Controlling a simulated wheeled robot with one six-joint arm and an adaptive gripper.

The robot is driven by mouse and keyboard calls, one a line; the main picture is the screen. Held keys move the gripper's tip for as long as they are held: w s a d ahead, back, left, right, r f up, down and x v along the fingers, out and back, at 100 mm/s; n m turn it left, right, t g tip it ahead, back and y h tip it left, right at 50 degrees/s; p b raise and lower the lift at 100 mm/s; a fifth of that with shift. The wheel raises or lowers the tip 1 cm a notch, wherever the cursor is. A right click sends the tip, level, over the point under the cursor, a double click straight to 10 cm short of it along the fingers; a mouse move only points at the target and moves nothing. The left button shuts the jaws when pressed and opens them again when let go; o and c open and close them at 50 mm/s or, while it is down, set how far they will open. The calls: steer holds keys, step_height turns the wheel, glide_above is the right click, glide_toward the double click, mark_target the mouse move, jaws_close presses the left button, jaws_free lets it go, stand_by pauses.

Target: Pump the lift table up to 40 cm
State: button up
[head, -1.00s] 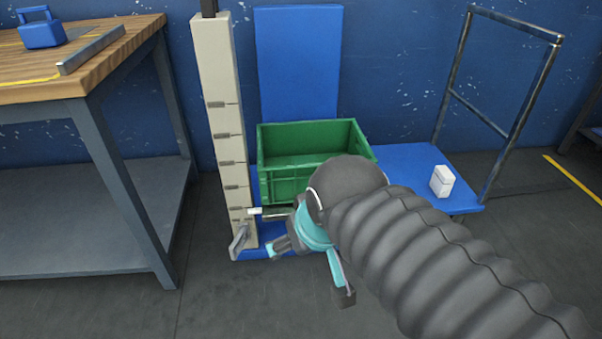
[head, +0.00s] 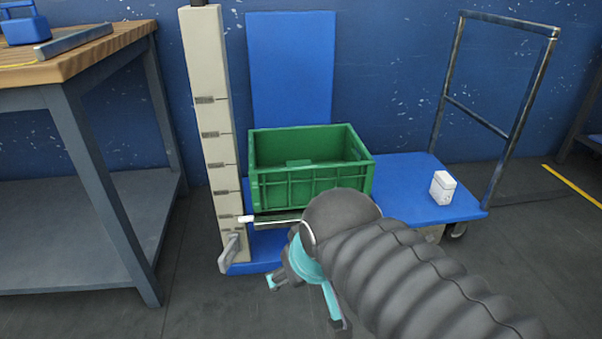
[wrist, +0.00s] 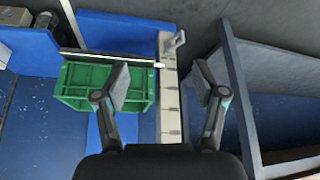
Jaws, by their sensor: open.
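The lift table stands by the wall. Its pale column (head: 208,130) carries dark scale marks, and its blue base (head: 262,252) lies on the floor. A green crate (head: 312,188) sits low beside the column. A white-tipped pointer (head: 247,219) lies against a low mark; I cannot read its number. A grey pedal or lever (head: 229,252) sticks out at the column's foot and shows in the wrist view (wrist: 175,44). My gripper (head: 305,304) is open and empty, in front of the base. In the wrist view my gripper (wrist: 160,70) has the column between its fingers in the picture, with no contact visible.
A workbench (head: 75,60) with a blue box (head: 22,30) and a metal bar stands at the left. A blue platform cart (head: 415,200) with a grey handle frame stands at the right, carrying a small white container (head: 442,187). My arm hides part of the table and cart.

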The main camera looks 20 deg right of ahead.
jaws_close()
stand_by(1.2)
